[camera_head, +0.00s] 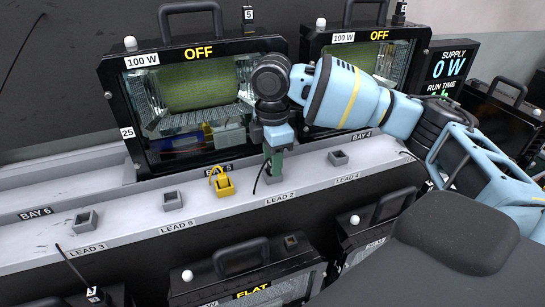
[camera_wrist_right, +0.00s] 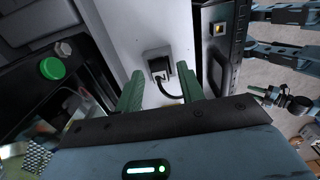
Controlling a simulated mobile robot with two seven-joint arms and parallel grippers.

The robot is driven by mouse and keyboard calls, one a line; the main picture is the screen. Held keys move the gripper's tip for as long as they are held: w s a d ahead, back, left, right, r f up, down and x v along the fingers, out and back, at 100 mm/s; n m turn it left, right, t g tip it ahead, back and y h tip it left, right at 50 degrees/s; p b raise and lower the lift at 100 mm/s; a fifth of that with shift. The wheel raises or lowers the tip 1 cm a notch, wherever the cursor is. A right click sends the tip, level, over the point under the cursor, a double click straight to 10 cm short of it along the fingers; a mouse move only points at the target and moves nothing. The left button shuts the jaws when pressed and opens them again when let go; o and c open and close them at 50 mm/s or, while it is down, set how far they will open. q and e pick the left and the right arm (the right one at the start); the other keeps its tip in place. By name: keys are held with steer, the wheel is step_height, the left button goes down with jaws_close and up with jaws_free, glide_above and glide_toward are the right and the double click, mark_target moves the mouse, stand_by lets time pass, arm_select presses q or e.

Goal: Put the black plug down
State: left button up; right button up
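The black plug (camera_wrist_right: 160,77) shows in the right wrist view in the opening of a small grey holder (camera_wrist_right: 157,60), with its black cable curving off to the right. My right gripper (camera_wrist_right: 160,70) is open: its two green fingers stand apart, one on each side of the plug, with visible gaps. In the head view my right gripper (camera_head: 273,174) points down at the LEAD 2 place on the grey ledge (camera_head: 225,218). It hides the holder and plug there; only a bit of black cable (camera_head: 258,180) shows.
Grey holders stand at LEAD 3 (camera_head: 86,221), LEAD 5 (camera_head: 172,200) and LEAD 4 (camera_head: 338,158). A yellow holder (camera_head: 223,185) is close left of my gripper. Floodlights reading OFF (camera_head: 197,95) stand behind; a FLAT unit (camera_head: 250,270) is in front.

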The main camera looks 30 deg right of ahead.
arm_select(q)
steer(key=shift+f, duration=0.1)
arm_select(e)
steer(key=shift+r, duration=0.1)
